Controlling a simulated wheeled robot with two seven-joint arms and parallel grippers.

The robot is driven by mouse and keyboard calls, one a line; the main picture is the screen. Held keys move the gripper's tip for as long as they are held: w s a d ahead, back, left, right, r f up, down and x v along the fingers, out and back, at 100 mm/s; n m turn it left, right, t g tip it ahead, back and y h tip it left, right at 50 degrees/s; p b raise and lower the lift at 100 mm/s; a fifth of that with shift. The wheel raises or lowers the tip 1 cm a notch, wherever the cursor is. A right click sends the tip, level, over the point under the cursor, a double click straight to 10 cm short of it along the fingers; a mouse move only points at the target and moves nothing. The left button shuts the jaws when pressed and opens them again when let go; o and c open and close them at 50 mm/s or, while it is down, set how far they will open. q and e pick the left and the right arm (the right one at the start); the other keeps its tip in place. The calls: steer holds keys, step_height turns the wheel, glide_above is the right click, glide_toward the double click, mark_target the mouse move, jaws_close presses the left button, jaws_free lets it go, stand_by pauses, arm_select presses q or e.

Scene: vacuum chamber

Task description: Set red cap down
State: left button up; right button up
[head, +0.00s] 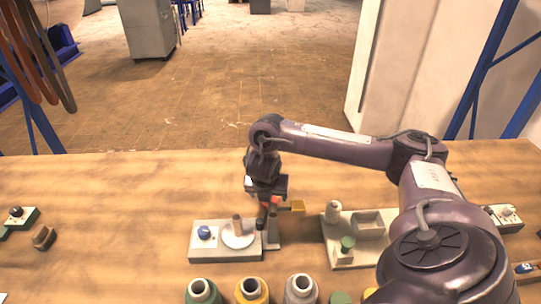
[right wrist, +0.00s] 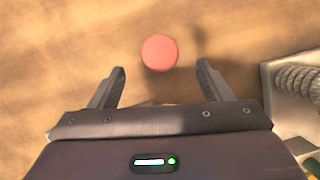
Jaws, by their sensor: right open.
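The red cap (right wrist: 159,52) shows as a round, flat-looking red disc in the right wrist view. It lies on or over the wooden surface, just beyond and between my right gripper's fingertips. My right gripper (right wrist: 158,72) is open, with a finger on each side and clear space between each finger and the cap. In the head view my right gripper (head: 267,203) hangs over the workbench beside a grey fixture. Small red patches show by its fingers there, but I cannot tell which is the cap. My left gripper is not in view.
A grey fixture with a white dish (head: 238,238) and a blue knob (head: 204,232) stands just left of my gripper. A grey tray (head: 345,257) with a green-topped part is to the right. Several ringed jars (head: 251,291) line the front. The bench's left middle is mostly clear.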

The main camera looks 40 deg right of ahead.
steer(key=shift+w+d+f, duration=0.15)
steer(key=shift+w+f, duration=0.05)
steer(key=shift+f, duration=0.45)
steer(key=x, duration=0.4)
steer(key=shift+w+d, duration=0.1)
steer(key=shift+d, duration=0.1)
steer(key=c, duration=1.1)
steer(key=shift+r, duration=0.1)
steer(key=shift+r, duration=0.6)
step_height(320, 180, up, 6)
steer(key=shift+w+p, duration=0.1)
steer(key=shift+p, duration=0.6)
step_height(320, 180, up, 13)
steer(key=p, duration=0.9)
steer(key=shift+f, duration=0.2)
